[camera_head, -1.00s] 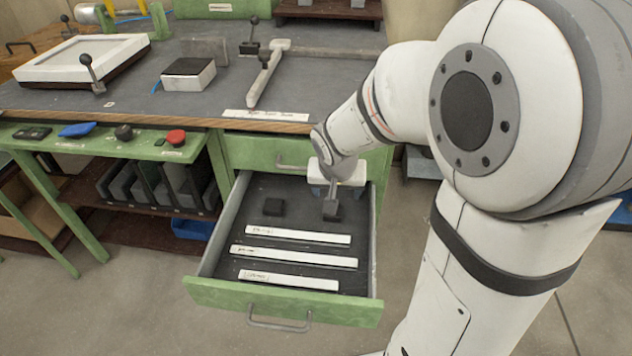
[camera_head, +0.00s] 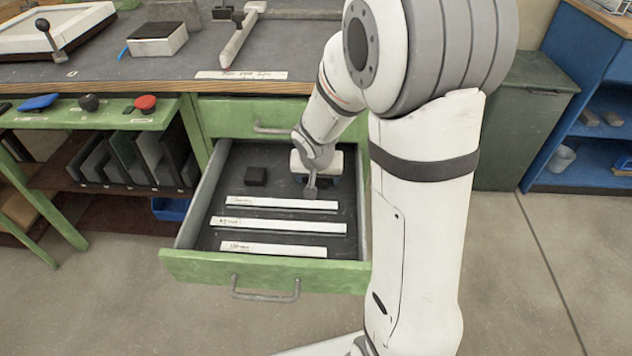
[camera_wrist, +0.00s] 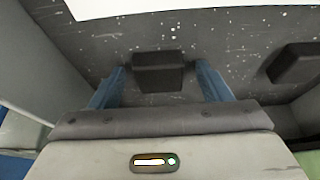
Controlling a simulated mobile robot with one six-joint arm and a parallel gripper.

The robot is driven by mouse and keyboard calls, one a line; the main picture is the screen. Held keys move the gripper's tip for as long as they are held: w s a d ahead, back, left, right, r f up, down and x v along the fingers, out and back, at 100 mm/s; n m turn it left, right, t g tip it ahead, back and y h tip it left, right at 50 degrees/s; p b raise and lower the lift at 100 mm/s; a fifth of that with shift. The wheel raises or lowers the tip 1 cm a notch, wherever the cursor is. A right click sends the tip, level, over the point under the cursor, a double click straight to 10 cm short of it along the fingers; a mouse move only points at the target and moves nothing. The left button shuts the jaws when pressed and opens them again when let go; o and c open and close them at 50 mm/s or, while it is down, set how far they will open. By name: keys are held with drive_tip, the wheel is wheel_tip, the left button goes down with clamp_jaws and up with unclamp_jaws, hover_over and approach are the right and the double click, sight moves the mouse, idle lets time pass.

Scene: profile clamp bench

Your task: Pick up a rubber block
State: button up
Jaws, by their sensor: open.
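A dark rubber block (camera_wrist: 158,72) lies on the drawer floor in the wrist view, between the blue fingers of my gripper (camera_wrist: 160,80). The fingers stand apart on either side of it, with a gap showing on each side. A second dark rubber block (camera_wrist: 297,64) lies at the right of the wrist view. In the head view one block (camera_head: 256,176) shows at the left in the open drawer. My gripper (camera_head: 310,188) points down into the drawer to the right of that block. The block under my gripper is mostly hidden there.
The green drawer (camera_head: 265,268) stands open, with walls close on both sides. Several white labelled strips (camera_head: 280,226) lie toward its front. The bench top (camera_head: 200,75) overhangs behind. A grey bin (camera_head: 520,120) stands at the right, with free floor in front.

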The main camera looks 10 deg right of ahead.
drive_tip(key=shift+c, duration=0.3)
drive_tip(key=c, duration=1)
drive_tip(key=shift+r, duration=0.1)
